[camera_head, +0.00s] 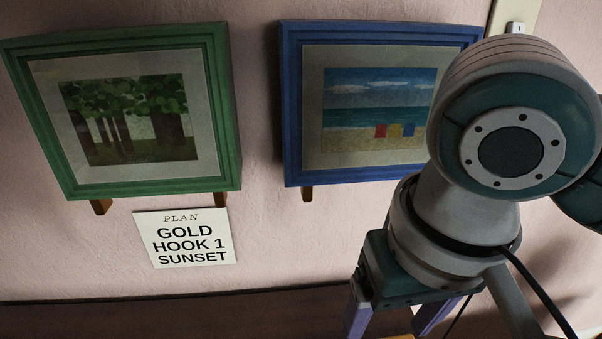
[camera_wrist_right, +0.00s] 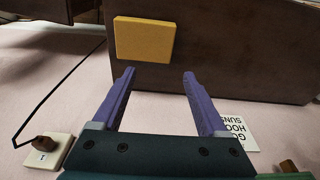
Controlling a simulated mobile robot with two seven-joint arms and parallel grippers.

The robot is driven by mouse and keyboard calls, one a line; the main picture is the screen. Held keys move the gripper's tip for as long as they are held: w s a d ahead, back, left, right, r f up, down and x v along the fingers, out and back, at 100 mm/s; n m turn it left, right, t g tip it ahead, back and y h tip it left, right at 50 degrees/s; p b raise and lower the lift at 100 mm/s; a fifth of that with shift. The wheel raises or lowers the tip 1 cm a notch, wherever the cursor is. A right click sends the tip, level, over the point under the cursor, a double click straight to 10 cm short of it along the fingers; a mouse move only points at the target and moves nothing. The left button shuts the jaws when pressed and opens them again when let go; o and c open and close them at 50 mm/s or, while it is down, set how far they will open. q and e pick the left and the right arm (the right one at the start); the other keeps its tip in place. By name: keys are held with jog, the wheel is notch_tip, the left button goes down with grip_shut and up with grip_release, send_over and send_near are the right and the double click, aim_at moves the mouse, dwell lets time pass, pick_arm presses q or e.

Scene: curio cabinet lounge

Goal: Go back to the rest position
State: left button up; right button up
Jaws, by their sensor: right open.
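My right gripper (camera_head: 397,322) is at the lower right of the head view, its two purple fingers pointing down. In the right wrist view the fingers (camera_wrist_right: 159,75) stand well apart with nothing between them. A yellow rectangular block (camera_wrist_right: 145,40) lies on the dark brown surface (camera_wrist_right: 225,50) just beyond the fingertips, apart from them. My left gripper is not in view.
A green-framed tree picture (camera_head: 228,120) and a blue-framed beach picture (camera_head: 292,110) are on the pink wall. A white plan card (camera_head: 185,238) reads "GOLD HOOK 1 SUNSET". A brown peg on a white plate (camera_wrist_right: 56,155) shows in the wrist view.

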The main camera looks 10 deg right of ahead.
jog(key=s+a+r+n+t+y+p, duration=0.1)
jog(key=s+a+r+n+y+p, duration=0.15)
jog(key=s+p, duration=0.2)
jog(key=s+d+r+t+h+p, duration=0.1)
jog(key=s+d+r+h+p, duration=0.25)
jog(key=s+d, duration=0.5)
notch_tip(320, 180, up, 38)
jog(key=y+p, duration=0.1)
jog(key=p, duration=3.6)
jog(key=shift+w, duration=0.35)
jog(key=shift+d+f, duration=0.1)
